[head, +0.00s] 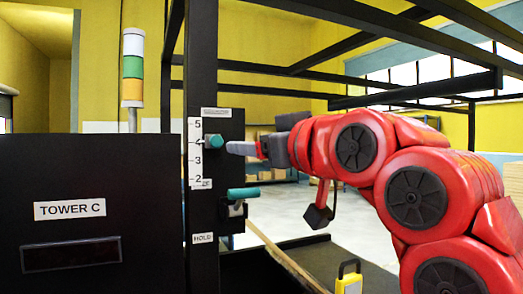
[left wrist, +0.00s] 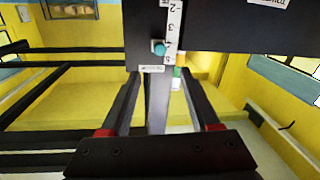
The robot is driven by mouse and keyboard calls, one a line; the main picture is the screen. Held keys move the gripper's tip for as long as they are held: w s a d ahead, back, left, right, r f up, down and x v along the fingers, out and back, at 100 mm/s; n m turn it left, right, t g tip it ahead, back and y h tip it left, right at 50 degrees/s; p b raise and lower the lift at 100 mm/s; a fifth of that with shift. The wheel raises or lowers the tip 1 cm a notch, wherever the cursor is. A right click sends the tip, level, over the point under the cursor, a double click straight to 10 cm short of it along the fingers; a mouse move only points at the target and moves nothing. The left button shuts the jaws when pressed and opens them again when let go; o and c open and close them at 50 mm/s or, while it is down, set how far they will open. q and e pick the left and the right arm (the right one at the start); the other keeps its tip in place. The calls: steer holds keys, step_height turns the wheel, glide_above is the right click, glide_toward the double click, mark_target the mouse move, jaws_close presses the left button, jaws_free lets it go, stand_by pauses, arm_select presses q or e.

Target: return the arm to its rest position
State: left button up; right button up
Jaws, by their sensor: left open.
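My left gripper (head: 236,148) comes in from the right edge of the head view on a red arm. Its fingertips point at a teal knob (head: 215,141) on a dark upright panel, with a small gap seen between them. The left wrist view shows the jaws (left wrist: 161,76) open and empty, with the knob (left wrist: 158,48) ahead beyond the fingertips. The knob sits beside the 4 mark of a white scale (head: 195,153). My right gripper is not in view.
A lower teal handle (head: 243,192) sits on the panel near a HOLD label (head: 203,239). A dark TOWER C cabinet (head: 70,250) with a signal light (head: 133,67) stands left. Black frame beams (head: 400,92) cross behind my arm.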

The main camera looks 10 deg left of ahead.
arm_select(q)
steer(key=shift+v, duration=0.95)
steer(key=shift+w, duration=0.1)
